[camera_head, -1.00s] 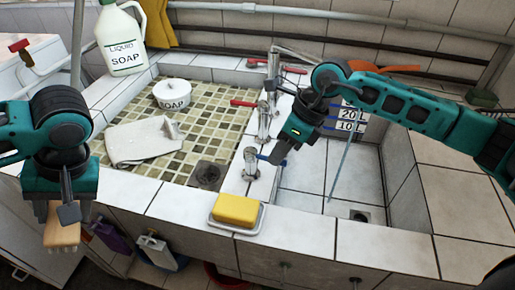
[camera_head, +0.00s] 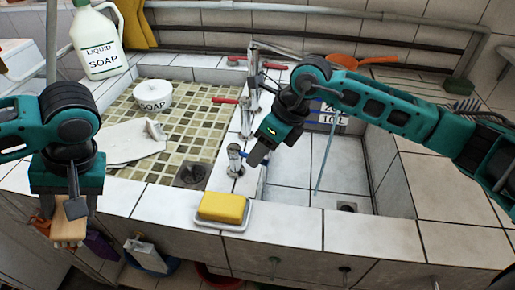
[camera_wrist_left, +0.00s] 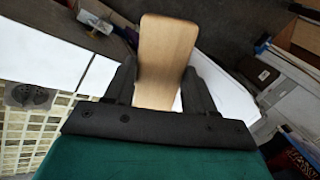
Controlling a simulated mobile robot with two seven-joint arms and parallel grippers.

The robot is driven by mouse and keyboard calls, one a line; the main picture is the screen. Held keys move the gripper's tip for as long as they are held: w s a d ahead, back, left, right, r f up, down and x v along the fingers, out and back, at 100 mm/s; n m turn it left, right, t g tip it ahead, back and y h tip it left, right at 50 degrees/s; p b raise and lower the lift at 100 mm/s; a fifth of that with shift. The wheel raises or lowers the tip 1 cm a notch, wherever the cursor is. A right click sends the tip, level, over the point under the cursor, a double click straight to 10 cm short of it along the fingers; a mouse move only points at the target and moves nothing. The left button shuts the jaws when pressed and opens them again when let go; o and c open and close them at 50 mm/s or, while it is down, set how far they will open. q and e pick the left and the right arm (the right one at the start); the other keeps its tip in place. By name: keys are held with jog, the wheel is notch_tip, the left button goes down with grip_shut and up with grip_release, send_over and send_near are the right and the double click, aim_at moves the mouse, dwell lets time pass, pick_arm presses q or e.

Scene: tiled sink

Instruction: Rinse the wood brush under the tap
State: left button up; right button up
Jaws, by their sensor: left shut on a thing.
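The wood brush (camera_head: 68,231) hangs from my left gripper (camera_head: 70,207) at the left, outside the sink's front edge. In the left wrist view the pale wooden brush (camera_wrist_left: 166,52) sits between the two dark fingers of my left gripper (camera_wrist_left: 163,88); its bristles are not visible there. A thin bluish stream (camera_head: 325,158), seemingly water, falls into the right basin (camera_head: 345,180). Its upper end is hidden behind my right arm.
A yellow sponge (camera_head: 222,207) lies in a white dish (camera_head: 236,226) on the front ledge. The tiled left basin holds a soap pot (camera_head: 153,94) and a white cloth (camera_head: 130,143). A liquid soap jug (camera_head: 95,45) stands behind.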

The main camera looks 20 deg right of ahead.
jog(key=shift+r, duration=0.1)
jog(key=v, duration=1.2)
